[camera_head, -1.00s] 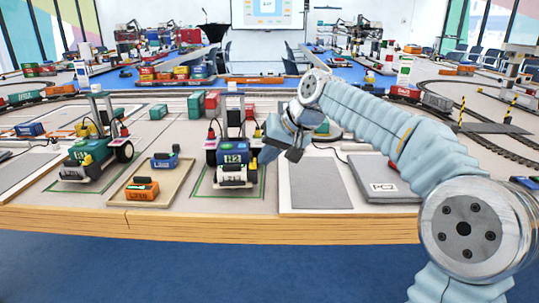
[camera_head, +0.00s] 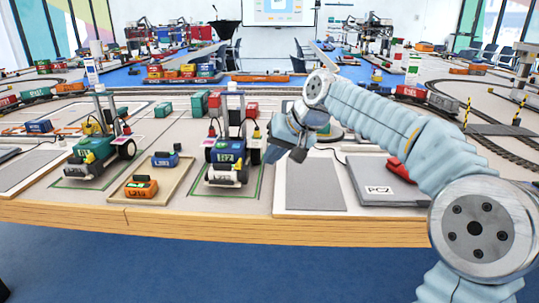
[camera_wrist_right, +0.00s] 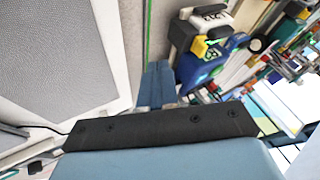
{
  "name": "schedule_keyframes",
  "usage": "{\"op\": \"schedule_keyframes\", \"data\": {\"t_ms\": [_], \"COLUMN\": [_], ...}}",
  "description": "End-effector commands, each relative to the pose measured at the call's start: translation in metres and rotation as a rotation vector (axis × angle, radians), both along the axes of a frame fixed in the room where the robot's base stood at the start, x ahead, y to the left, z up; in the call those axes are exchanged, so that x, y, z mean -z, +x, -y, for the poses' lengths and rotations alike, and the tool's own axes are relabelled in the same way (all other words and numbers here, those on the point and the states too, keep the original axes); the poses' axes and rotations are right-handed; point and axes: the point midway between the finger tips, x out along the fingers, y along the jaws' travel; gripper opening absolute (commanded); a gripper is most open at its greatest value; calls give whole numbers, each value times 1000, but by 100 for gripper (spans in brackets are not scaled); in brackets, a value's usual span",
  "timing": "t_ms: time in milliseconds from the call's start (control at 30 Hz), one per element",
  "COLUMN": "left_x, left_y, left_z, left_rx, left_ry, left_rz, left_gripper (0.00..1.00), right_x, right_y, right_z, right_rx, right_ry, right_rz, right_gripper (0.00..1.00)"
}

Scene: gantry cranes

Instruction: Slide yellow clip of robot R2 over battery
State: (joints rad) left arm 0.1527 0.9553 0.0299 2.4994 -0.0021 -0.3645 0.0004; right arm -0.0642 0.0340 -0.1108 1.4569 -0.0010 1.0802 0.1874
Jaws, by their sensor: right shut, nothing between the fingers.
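Robot R2 (camera_head: 231,157), a small wheeled robot with a blue body and a label, stands on the table inside a green outline. My left gripper is out of view.
A green robot (camera_head: 92,152) and a tray (camera_head: 178,190) with an orange and a blue battery-like block stand left of R2. A grey pad (camera_head: 315,185) and a grey laptop-like case (camera_head: 378,188) lie to the right. Red and green containers stand behind R2.

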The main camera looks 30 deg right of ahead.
Motion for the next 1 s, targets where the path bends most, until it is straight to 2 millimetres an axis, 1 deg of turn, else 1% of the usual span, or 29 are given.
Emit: {"op": "schedule_keyframes", "data": {"t_ms": [33, 300, 500, 667, 1000], "left_x": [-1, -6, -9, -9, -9], "left_y": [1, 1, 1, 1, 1], "left_z": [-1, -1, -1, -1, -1], "left_rx": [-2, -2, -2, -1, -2], "left_ry": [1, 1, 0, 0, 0], "left_rz": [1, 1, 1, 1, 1], "left_gripper": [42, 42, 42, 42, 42], "right_x": [-9, -48, -69, -75, -75], "right_y": [-4, -31, -46, -50, -50], "right_z": [2, 15, 22, 24, 24], "right_rx": [1, 1, 1, 0, 0], "right_ry": [0, 1, 1, 0, 1], "right_rz": [6, 6, 4, 4, 3], "right_gripper": [0, 0, 0, 0, 0]}}
